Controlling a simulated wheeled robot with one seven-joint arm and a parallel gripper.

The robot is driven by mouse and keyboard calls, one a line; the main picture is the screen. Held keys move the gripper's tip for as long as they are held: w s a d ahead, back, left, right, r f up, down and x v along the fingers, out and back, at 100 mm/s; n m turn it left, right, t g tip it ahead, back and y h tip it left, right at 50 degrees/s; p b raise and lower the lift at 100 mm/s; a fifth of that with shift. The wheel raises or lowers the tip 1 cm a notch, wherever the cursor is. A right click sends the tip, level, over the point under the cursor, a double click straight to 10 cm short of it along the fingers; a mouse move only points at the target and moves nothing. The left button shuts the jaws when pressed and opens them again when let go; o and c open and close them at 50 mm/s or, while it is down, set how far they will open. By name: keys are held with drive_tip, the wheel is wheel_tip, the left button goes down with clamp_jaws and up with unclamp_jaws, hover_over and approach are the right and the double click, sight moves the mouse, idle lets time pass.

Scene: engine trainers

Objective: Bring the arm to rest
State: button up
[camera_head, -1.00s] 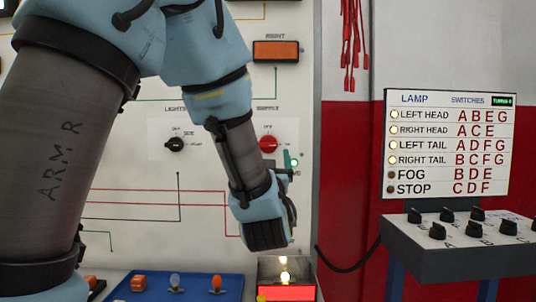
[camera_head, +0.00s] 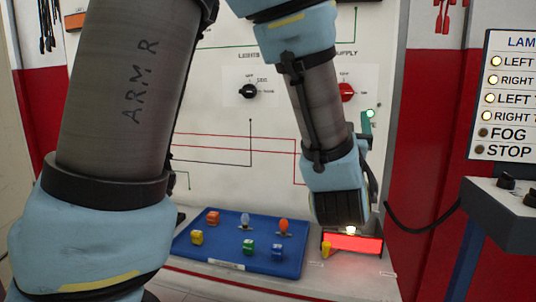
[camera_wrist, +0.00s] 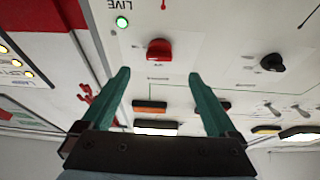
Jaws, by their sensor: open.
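My gripper (camera_wrist: 160,100) is open and empty in the wrist view, its two green fingers spread apart in front of the white trainer panel (camera_wrist: 210,25). In the head view my arm comes down across the panel, and its dark wrist end hangs just above a lit red lamp box (camera_head: 352,244). One green finger shows beside the wrist there; the other is hidden. The red supply knob (camera_wrist: 159,50) lies beyond the fingers in the wrist view, with the green live light (camera_wrist: 122,22) near it.
A blue tray (camera_head: 217,257) with several small bulbs and coloured blocks sits on the bench below my arm. A yellow block (camera_head: 326,249) stands by the lamp box. A lamp board (camera_head: 512,100) and a grey switch console (camera_head: 510,215) are at the right.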

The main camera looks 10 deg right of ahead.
drive_tip(key=w+a+f+n+g+y, duration=0.1)
drive_tip(key=w+a+f+g+y, duration=0.1)
drive_tip(key=w+a+f+g, duration=0.45)
drive_tip(key=w+a+f+g+y, duration=0.2)
drive_tip(key=w+a+f+y, duration=0.15)
drive_tip(key=a+f, duration=0.4)
drive_tip(key=s+a+f+g, duration=0.2)
drive_tip(key=a+f, duration=0.1)
drive_tip(key=a, duration=0.1)
drive_tip(key=s+a+f+n+g+y, duration=0.1)
drive_tip(key=s+a+f+g, duration=0.1)
drive_tip(key=a+f, duration=0.2)
drive_tip(key=s+a+f+n+g+y, duration=0.1)
drive_tip(key=a+f+g, duration=0.1)
drive_tip(key=a, duration=0.3)
drive_tip(key=shift+s+f+g+y, duration=0.25)
drive_tip(key=shift+s+f+g, duration=0.15)
drive_tip(key=shift+f, duration=0.3)
drive_tip(key=s+a+n+g+y+p, duration=0.1)
drive_tip(key=s+a+g, duration=0.35)
drive_tip(key=s, duration=0.25)
wheel_tip(320, 180, up, 11)
drive_tip(key=t+p, duration=0.1)
drive_tip(key=p, duration=1.1)
drive_tip(key=shift+w+a+r+p, duration=0.2)
drive_tip(key=shift+w+a+p, duration=0.1)
drive_tip(key=shift+w+a, duration=0.05)
